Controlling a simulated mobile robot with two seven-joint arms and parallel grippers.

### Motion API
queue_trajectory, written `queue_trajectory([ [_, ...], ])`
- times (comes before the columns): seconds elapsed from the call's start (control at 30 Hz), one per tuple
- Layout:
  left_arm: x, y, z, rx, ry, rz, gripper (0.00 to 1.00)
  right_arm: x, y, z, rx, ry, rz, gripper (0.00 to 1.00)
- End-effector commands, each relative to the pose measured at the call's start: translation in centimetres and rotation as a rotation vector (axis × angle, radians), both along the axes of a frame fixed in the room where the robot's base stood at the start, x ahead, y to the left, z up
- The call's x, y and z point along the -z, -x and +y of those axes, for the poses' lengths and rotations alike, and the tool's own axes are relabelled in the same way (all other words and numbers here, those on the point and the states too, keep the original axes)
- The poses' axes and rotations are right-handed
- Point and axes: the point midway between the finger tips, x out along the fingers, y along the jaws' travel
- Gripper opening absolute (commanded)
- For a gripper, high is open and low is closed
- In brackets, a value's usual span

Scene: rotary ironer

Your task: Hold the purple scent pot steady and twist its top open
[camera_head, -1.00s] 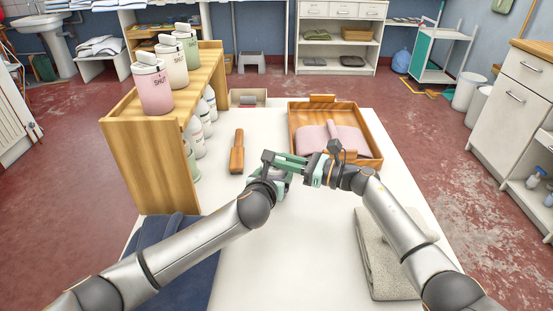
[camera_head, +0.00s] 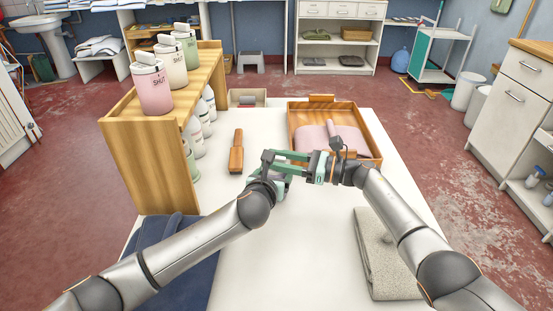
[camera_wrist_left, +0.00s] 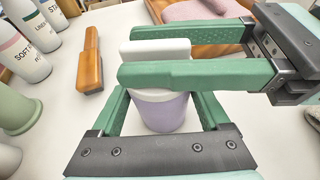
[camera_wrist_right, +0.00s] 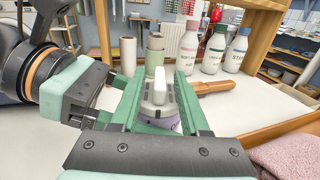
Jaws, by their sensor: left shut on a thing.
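The purple scent pot (camera_wrist_left: 160,112) stands upright between the fingers of my left gripper (camera_wrist_left: 165,100) in the left wrist view, and the gripper is shut on its body. Its white top (camera_wrist_left: 155,50) has a raised bar. My right gripper (camera_wrist_right: 161,88) reaches in from the side, one finger on each side of the white bar (camera_wrist_right: 160,88). Gaps show between these fingers and the bar, so it looks open. In the right wrist view a little of the purple body (camera_wrist_right: 163,123) shows below the top. In the head view the two grippers meet over the table and largely hide the pot.
A wooden shelf (camera_head: 150,160) with canisters marked SHUT stands left, bottles below them. A wooden-handled tool (camera_head: 237,152) lies on the white table (camera_head: 270,250). A wooden tray (camera_head: 293,135) with pink cloth is behind my right gripper; a grey towel (camera_head: 375,265) lies front right.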

Motion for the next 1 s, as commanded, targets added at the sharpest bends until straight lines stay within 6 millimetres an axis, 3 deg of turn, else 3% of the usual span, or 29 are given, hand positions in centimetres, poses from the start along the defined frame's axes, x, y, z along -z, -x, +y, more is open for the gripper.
queue_trajectory([
  [0.37, 0.0, 0.0, 0.1, -0.001, 0.0, 0.0, 0.12, 0.0, 0.2, -0.7, -0.001, -0.002, -0.001, 0.46],
  [0.8, 0.0, 0.0, 0.1, -0.001, 0.0, 0.0, 0.12, 0.0, 2.7, -8.9, 0.002, 0.001, -0.001, 0.46],
  [1.0, 0.0, 0.0, 0.1, -0.001, 0.0, 0.0, 0.12, -0.1, 3.4, -11.0, 0.0, 0.0, 0.0, 0.46],
])
